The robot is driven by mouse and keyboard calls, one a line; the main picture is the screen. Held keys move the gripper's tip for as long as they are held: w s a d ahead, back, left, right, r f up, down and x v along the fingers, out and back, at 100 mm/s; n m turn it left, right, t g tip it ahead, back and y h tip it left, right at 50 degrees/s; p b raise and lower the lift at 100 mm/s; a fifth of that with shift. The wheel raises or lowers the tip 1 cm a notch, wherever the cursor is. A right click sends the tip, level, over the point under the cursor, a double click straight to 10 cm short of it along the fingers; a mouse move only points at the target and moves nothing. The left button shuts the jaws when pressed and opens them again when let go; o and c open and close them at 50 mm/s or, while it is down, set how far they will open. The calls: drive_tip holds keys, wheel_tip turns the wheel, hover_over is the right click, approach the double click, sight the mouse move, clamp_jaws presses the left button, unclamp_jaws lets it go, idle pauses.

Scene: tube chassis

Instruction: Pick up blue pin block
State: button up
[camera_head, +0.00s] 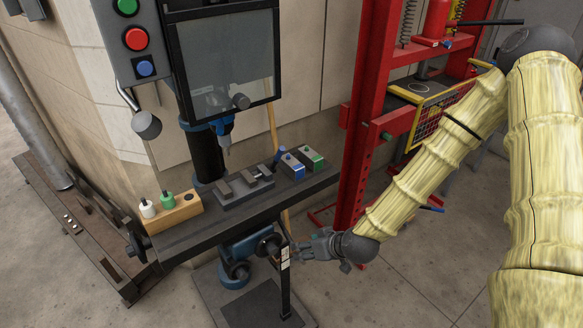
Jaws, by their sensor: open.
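The fingers are small and partly hard to make out beside the handle post.
A wooden holder (181,217) with white and green pegs sits on the left of the machine table (225,229). A grey vise (243,190) lies mid-table under the drill. A red press frame (363,100) stands right. A thin post (285,285) stands close to my gripper.

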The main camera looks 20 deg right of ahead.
sight(299, 168)
drive_tip(key=w+d+r+n+t, duration=0.1)
drive_tip(key=w+d+r+t, duration=0.2)
drive_tip(key=w+r, duration=0.4)
drive_tip(key=w+d+r+t, duration=0.25)
drive_tip(key=w+r, duration=0.25)
drive_tip(key=r, duration=0.5)
drive_tip(key=shift+g+y, duration=0.25)
drive_tip(key=shift+y, duration=0.05)
drive_tip(key=shift+x, duration=2.6)
drive_tip(key=shift+p+x, duration=0.8)
drive_tip(key=shift+x, duration=1.9)
drive_tip(key=c, duration=1.2)
